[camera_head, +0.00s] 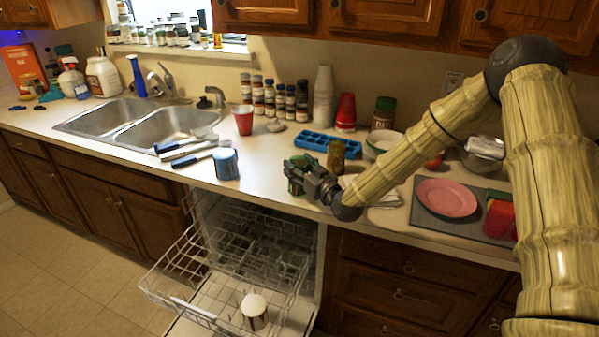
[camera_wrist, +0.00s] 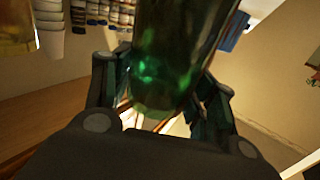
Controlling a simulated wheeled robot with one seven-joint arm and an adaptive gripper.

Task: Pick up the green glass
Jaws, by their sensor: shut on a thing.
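The green glass (camera_wrist: 172,55) is dark green and see-through, and it fills the upper middle of the wrist view between the two fingers. My gripper (camera_wrist: 165,95) is shut on it, with a finger on each side. In the head view my gripper (camera_head: 300,176) is at the counter's front edge, above the open dishwasher, and a small green part of the glass shows at the fingers. Most of the glass is hidden there by the gripper. I cannot tell whether the glass touches the counter.
An amber glass (camera_head: 336,157) stands just behind my gripper. A blue ice tray (camera_head: 327,141), a white bowl (camera_head: 384,141) and a blue mug (camera_head: 225,163) are nearby. A pink plate (camera_head: 447,198) lies to the right. The dishwasher rack (camera_head: 190,262) is pulled out below.

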